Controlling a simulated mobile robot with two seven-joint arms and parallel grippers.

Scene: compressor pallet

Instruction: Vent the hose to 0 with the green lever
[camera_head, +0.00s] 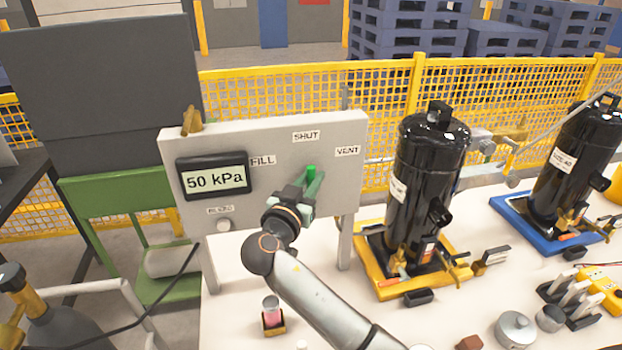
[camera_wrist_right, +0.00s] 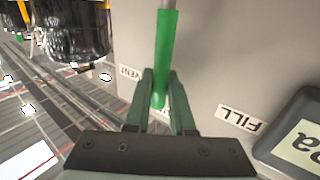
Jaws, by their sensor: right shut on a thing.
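The green lever (camera_head: 311,174) is on the front of the grey panel (camera_head: 335,190), below the SHUT label (camera_head: 306,136). It stands between the FILL label (camera_head: 262,160) and the VENT label (camera_head: 347,150). The black-framed display (camera_head: 213,178) reads 50 kPa. My right gripper (camera_head: 300,190) is at the lever and shut on it. In the right wrist view the green lever (camera_wrist_right: 166,55) runs down between the two fingers (camera_wrist_right: 160,98). The wrist view shows the VENT label (camera_wrist_right: 130,73) and FILL label (camera_wrist_right: 240,118) upside down. My left gripper is not in view.
A black compressor (camera_head: 425,170) stands on a yellow base right of the panel; another (camera_head: 570,165) stands on a blue base. A small pink-filled vial (camera_head: 271,308) stands on the white table. Yellow mesh fence (camera_head: 300,95) runs behind.

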